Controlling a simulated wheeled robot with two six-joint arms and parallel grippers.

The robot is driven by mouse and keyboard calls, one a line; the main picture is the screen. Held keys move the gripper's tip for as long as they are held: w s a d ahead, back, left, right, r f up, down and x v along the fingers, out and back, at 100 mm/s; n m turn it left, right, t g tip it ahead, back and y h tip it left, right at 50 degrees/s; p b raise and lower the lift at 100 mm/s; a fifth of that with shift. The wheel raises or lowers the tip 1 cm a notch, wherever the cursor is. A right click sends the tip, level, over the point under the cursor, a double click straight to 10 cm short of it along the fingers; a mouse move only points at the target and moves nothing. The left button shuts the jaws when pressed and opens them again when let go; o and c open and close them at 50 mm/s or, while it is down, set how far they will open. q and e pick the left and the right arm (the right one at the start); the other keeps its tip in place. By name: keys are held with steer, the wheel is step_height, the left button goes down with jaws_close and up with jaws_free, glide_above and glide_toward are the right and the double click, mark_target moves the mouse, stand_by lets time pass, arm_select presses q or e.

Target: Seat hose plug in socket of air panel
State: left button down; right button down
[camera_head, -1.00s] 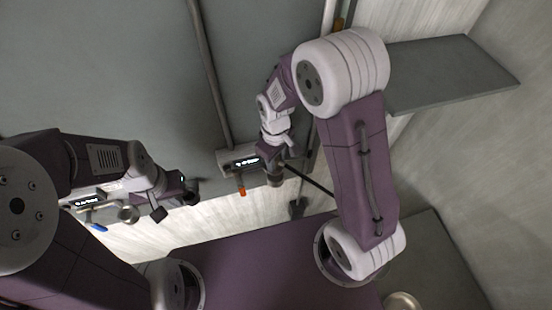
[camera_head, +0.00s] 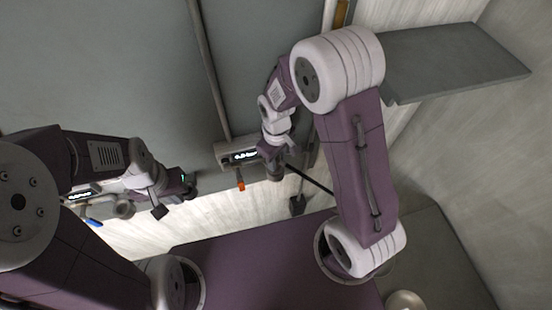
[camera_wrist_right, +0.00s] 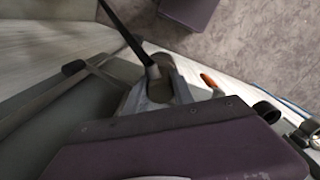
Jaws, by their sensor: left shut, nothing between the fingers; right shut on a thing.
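The air panel (camera_head: 224,154) is a grey unit with a lit display and an orange lever (camera_head: 240,184), low on the grey wall face. The orange lever also shows in the right wrist view (camera_wrist_right: 208,80). My right gripper (camera_head: 278,160) is at the panel's right end, shut on the hose plug, which is mostly hidden by the fingers. The black hose (camera_wrist_right: 124,32) runs away from the dark round part between the fingers. I cannot tell whether the plug is inside the socket. My left gripper (camera_head: 172,202) is shut and empty, well left of the panel.
A second unit with a display and a blue lever (camera_head: 93,222) is at the left, partly behind my left arm. A vertical pipe (camera_head: 208,70) runs above the air panel. A grey shelf (camera_head: 455,65) is at the upper right. A small dark block (camera_head: 297,205) lies below the hose.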

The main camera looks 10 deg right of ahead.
steer(key=shift+f, duration=0.25)
steer(key=c, duration=1)
jaws_free()
steer(key=shift+o, duration=0.2)
steer(key=shift+r, duration=0.4)
step_height(320, 180, up, 8)
steer(key=shift+r+b, duration=0.15)
steer(key=shift+b, duration=0.75)
